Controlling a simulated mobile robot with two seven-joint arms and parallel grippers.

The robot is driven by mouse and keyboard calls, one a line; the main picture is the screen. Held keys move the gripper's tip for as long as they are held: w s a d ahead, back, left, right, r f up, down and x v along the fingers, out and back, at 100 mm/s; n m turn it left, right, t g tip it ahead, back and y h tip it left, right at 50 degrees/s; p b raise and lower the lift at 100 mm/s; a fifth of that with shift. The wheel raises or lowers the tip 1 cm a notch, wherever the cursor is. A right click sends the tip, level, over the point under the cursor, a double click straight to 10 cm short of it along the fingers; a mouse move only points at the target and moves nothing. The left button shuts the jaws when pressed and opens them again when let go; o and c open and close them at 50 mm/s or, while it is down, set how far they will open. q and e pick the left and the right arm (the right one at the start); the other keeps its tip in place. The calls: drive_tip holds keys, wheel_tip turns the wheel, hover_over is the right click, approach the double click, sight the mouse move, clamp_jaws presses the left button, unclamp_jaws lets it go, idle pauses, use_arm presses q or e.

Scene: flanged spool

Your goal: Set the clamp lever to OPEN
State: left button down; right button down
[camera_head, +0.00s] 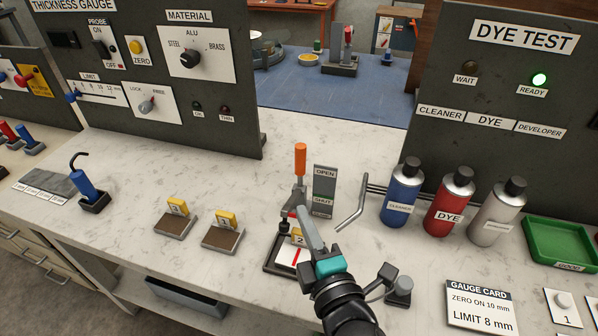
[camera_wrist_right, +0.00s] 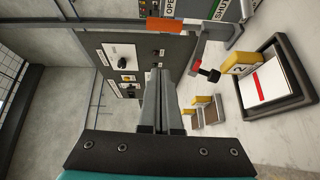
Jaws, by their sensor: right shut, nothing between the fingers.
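The clamp lever has an orange handle (camera_head: 300,160) that stands upright. It also shows in the right wrist view (camera_wrist_right: 178,26). A grey sign (camera_head: 324,190) right of it reads OPEN at the top and SHUT lower down. The clamp's black and red tip (camera_wrist_right: 208,72) is above a tray (camera_head: 270,266) holding a white plate with a red line (camera_wrist_right: 266,81). My right gripper (camera_head: 301,213) is shut and empty, in front of the lever, apart from the orange handle. My left gripper is out of view.
Blue (camera_head: 402,195), red (camera_head: 450,203) and grey (camera_head: 497,213) spray cans stand to the right, near a bent grey rod (camera_head: 351,212). Two yellow-tagged blocks (camera_head: 176,220) lie left. A dark gauge panel (camera_head: 160,85) rises behind. The counter left of the clamp is mostly clear.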

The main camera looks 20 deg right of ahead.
approach(298, 172)
drive_tip(key=w+a+r, duration=0.1)
drive_tip(key=w+a, duration=0.1)
drive_tip(key=w, duration=0.1)
drive_tip(key=w+a+r, duration=0.1)
drive_tip(key=shift+w+a+r, duration=0.25)
drive_tip(key=shift+a+r, duration=0.1)
drive_tip(key=shift+a, duration=0.05)
drive_tip(key=shift+w+d+f, duration=0.1)
drive_tip(key=shift+w+d, duration=0.75)
drive_tip(key=shift+d, duration=0.15)
drive_tip(key=shift+w+d, duration=0.4)
drive_tip(key=shift+d, duration=0.05)
